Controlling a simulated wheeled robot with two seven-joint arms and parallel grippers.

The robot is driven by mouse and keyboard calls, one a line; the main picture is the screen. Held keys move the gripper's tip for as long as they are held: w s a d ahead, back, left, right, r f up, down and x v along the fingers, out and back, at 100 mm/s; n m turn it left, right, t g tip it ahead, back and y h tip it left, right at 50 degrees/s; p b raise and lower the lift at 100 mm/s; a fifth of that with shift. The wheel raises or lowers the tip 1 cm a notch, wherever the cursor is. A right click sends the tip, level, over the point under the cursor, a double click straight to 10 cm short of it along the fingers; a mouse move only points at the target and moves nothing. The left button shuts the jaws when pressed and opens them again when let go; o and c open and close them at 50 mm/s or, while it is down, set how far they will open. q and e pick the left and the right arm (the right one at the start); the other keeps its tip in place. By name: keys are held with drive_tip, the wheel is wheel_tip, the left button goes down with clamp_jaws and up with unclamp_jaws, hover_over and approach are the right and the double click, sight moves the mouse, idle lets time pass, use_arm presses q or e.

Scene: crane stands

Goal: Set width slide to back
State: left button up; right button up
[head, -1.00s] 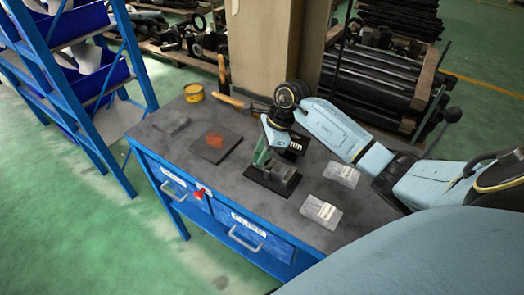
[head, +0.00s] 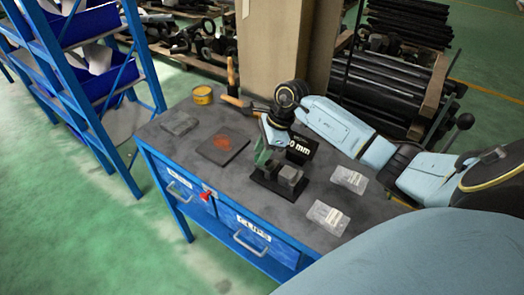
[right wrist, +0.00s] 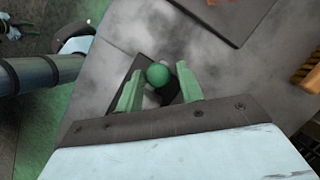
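A small fixture with a black base (head: 262,184) and grey metal blocks (head: 290,176) stands on the workbench, in front of a black sign reading "0 mm" (head: 301,149), its first part hidden by my arm. My right gripper (head: 262,157) is at the fixture's left rear, pointing down. In the right wrist view its two green fingers (right wrist: 159,80) stand apart on either side of a round green knob (right wrist: 157,75). Thin gaps seem to show beside the knob, so the fingers look open around it. The knob is hidden in the head view. My left gripper is not in view.
A blue rack (head: 143,60) stands left.

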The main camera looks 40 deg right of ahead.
drive_tip(key=shift+r, duration=0.1)
drive_tip(key=v, duration=1.3)
drive_tip(key=shift+b, duration=0.4)
drive_tip(key=shift+s, duration=0.1)
